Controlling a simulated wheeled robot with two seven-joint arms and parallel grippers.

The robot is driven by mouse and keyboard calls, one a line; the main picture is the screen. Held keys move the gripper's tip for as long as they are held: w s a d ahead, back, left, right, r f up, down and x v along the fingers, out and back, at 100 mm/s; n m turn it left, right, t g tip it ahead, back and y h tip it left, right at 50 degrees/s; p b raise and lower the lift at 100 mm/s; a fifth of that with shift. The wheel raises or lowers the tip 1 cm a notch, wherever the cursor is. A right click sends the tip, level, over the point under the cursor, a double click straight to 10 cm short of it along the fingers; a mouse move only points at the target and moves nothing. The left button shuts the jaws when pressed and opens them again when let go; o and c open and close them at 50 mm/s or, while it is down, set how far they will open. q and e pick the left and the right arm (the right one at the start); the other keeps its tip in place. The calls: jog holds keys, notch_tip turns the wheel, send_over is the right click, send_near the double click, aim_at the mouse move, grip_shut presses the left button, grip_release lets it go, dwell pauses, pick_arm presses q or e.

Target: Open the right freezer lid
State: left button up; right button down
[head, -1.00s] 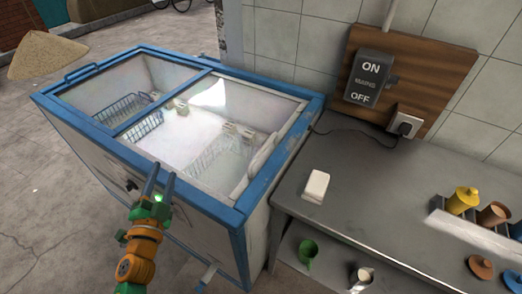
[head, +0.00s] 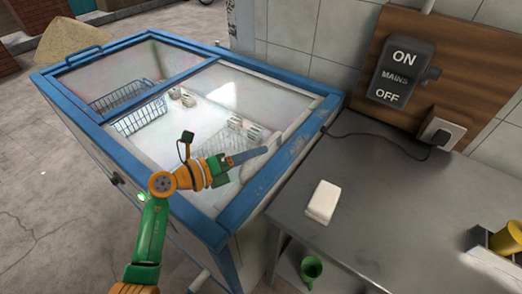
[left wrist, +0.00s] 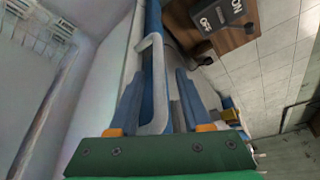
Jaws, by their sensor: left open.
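The chest freezer (head: 225,240) has a blue rim and two glass lids. The right freezer lid (head: 215,95) lies shut, with white baskets and small cartons showing below its glass. A pale loop handle (left wrist: 152,85) runs along the lid's right side in the left wrist view. My left gripper (head: 255,154) is over the right end of this lid, its fingers pointing right. It is open, and in the left wrist view the handle shows between its two fingers (left wrist: 160,98). I cannot tell whether they touch it. My right gripper is out of view.
A grey counter (head: 400,215) stands right of the freezer, with a white block (head: 322,201) on it and a green mug (head: 311,270) below. A mains switch (head: 400,72) and plug (head: 440,132) are on the wall behind. Open floor lies to the left.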

pick_arm(q)
jog(key=x, duration=0.2)
jog(key=shift+w+d+f, duration=0.15)
jog(key=shift+w, duration=0.05)
jog(key=shift+s, duration=0.15)
grip_shut()
dwell(1.1)
